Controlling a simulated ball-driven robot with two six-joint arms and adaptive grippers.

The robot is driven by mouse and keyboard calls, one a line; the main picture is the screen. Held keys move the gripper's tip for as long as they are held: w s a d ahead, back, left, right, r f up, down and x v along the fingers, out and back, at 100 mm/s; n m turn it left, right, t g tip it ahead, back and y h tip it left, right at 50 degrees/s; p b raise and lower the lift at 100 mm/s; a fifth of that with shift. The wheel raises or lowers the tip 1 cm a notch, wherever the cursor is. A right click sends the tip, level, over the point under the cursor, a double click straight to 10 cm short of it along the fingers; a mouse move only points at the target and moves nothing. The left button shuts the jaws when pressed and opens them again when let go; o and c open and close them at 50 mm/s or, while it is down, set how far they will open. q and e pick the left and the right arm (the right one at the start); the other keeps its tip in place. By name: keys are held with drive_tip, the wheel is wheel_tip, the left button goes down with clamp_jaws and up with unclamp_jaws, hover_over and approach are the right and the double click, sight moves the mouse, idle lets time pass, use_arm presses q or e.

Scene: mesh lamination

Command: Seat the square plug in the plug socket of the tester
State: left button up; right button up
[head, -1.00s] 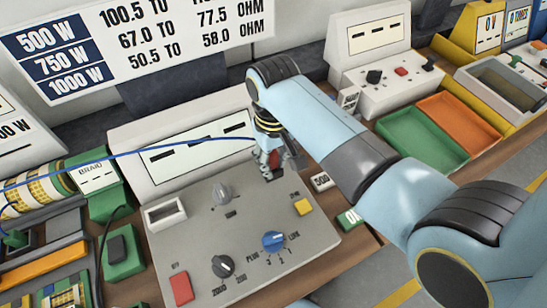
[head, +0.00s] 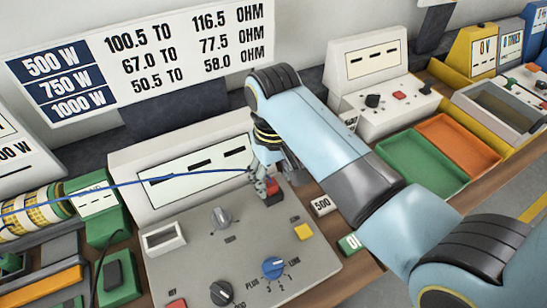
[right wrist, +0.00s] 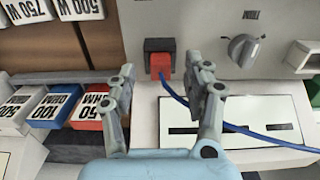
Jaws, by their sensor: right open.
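The square plug (head: 274,190) is red, with a blue cable (head: 150,181) running off to the left. In the right wrist view the plug (right wrist: 163,63) sits at the dark square plug socket (right wrist: 152,44) on the grey tester panel; how deep it is in, I cannot tell. My right gripper (head: 268,184) is over it at the tester's upper right. In the right wrist view my right gripper (right wrist: 161,69) is open, one finger on each side of the plug with gaps between. The tester (head: 190,255) carries knobs and coloured buttons. My left gripper is not in view.
A grey knob (right wrist: 242,49) stands beside the socket. A blue dial (head: 273,267) and a yellow button (head: 303,232) are on the same panel. Green (head: 405,180) and orange (head: 470,165) trays lie to the right. Number tiles (right wrist: 60,105) lie left of the tester in the right wrist view.

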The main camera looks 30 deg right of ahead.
sight(274, 186)
wheel_tip(274, 186, up, 8)
drive_tip(key=shift+r, duration=0.15)
idle(0.6)
